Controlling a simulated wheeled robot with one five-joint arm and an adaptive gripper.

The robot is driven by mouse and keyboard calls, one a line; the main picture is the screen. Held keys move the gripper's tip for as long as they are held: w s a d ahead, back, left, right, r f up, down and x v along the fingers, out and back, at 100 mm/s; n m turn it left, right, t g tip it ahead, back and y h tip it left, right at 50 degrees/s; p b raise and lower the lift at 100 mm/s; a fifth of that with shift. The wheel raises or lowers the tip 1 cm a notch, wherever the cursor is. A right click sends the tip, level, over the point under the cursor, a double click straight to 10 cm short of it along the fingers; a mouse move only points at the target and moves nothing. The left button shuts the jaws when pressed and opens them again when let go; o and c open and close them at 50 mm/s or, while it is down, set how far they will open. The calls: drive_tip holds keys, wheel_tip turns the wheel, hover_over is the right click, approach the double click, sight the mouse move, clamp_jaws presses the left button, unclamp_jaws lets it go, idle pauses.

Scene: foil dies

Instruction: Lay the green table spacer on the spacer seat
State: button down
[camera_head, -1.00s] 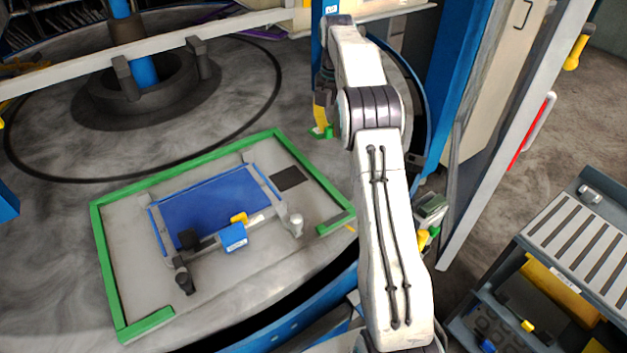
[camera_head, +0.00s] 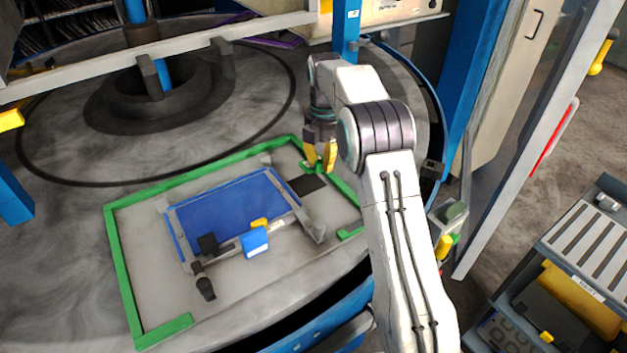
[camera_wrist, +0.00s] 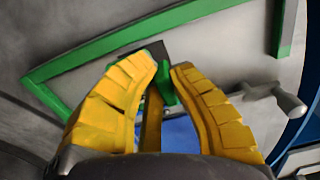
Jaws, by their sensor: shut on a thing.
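My gripper (camera_head: 321,162) has yellow fingers shut on the green table spacer (camera_head: 313,168). In the wrist view the spacer (camera_wrist: 166,90) shows between and beyond the fingertips (camera_wrist: 165,70), partly hidden by them. A dark square patch (camera_head: 307,185), which looks like the spacer seat, lies on the grey plate near the far right corner of the green border. The gripper and spacer are just above or at the far edge of this patch. In the wrist view the patch (camera_wrist: 153,49) is partly covered by the fingers. I cannot tell whether the spacer touches it.
A green border (camera_head: 123,270) frames the grey plate. A blue panel (camera_head: 228,212) with a small blue block (camera_head: 255,243) and clamps lies left of the patch. A blue post (camera_head: 346,30) stands behind my arm. A grey cart (camera_head: 560,255) is at the right.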

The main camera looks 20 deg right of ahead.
sight(313, 187)
drive_tip(key=shift+a+f, duration=0.4)
drive_tip(key=shift+a, duration=0.25)
drive_tip(key=shift+a+f, duration=0.35)
drive_tip(key=shift+a, duration=0.25)
drive_tip(key=shift+f+p, duration=0.3)
drive_tip(key=shift+f, duration=1.7)
drive_tip(key=shift+f, duration=0.1)
drive_tip(key=c, duration=1.3)
unclamp_jaws()
